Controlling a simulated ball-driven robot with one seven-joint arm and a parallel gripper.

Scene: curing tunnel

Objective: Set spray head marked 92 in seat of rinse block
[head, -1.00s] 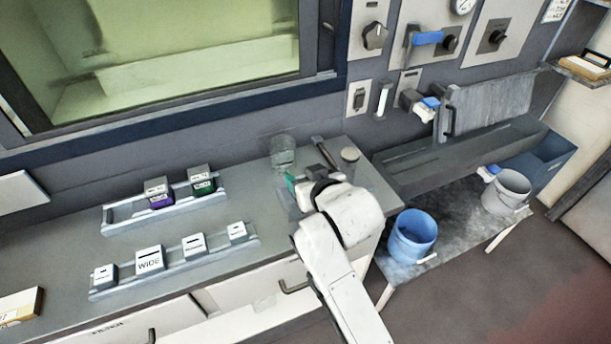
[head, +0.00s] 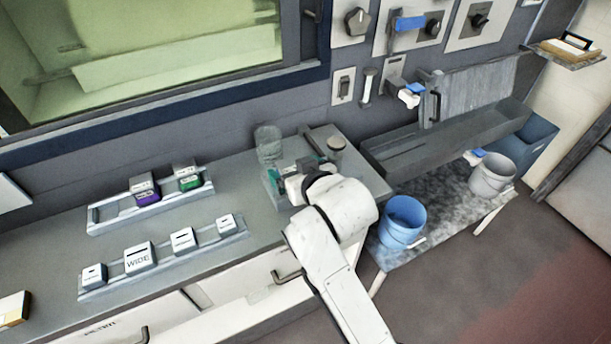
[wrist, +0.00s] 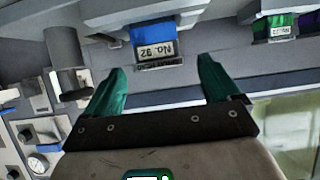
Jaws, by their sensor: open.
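The spray head (wrist: 153,40), a blue and grey block with a label reading "No. 92", shows upside down in the wrist view. It sits against a grey fixture (wrist: 105,12), which looks like the rinse block; I cannot tell how fully it is seated. My gripper (wrist: 162,66) is open, with its teal fingers either side of the spray head in the picture and the head just beyond the tips, apparently untouched. In the head view my gripper (head: 291,172) is at the right end of the bench, and my wrist mostly hides the fixture and spray head.
A rack (head: 107,226) holds a purple spray head (head: 146,190) and a green one (head: 188,177). A front rail (head: 92,292) carries several white blocks, one marked WIDE. A trough lies to the right.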

